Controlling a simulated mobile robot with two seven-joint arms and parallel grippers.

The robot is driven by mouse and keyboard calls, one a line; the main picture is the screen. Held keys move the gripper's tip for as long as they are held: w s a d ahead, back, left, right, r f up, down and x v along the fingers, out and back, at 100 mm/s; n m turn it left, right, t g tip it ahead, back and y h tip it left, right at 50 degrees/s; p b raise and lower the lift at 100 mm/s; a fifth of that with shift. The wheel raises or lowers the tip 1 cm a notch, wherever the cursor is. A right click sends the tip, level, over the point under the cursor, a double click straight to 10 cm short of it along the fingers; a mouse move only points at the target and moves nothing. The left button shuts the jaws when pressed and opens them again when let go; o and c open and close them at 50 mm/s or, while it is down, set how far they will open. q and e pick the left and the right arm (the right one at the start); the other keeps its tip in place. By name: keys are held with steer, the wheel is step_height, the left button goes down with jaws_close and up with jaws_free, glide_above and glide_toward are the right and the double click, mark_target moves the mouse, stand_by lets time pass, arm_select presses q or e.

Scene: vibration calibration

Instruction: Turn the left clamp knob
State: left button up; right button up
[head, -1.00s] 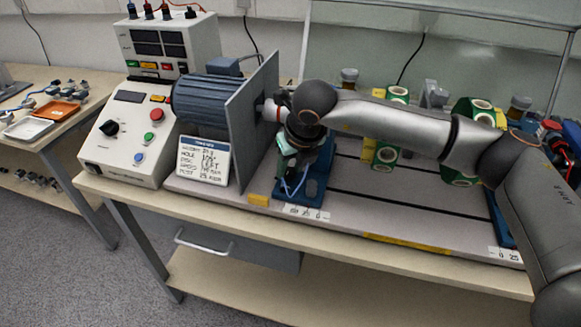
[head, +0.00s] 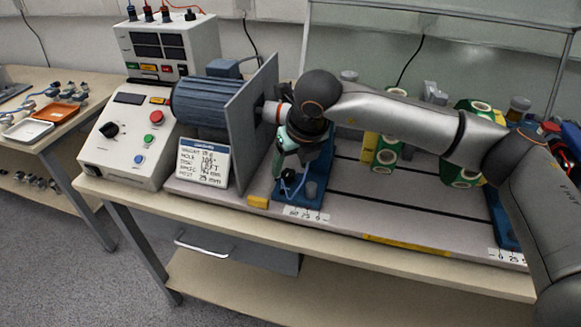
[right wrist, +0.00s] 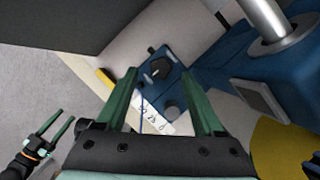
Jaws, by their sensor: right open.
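The left bearing stand is blue (head: 318,178) and sits on the grey bed beside the upright plate. A dark clamp knob (right wrist: 158,68) is on the stand's foot in the right wrist view. A second dark round part (right wrist: 172,108) is closer to the scale label. My right gripper (right wrist: 159,76) has green fingers spread apart, with the first knob seen between their tips. I cannot tell the height of the tips above it. In the head view this gripper (head: 283,151) points down at the stand. My left gripper (right wrist: 66,118) shows at the wrist view's lower left, fingers apart and empty.
The upright grey plate (head: 248,125) and blue motor (head: 203,102) stand close to the left of my right gripper. A written card (head: 203,163) leans by the control box (head: 127,137). The bed's front strip is clear.

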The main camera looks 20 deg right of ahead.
steer(key=v, duration=1)
steer(key=shift+s, duration=0.15)
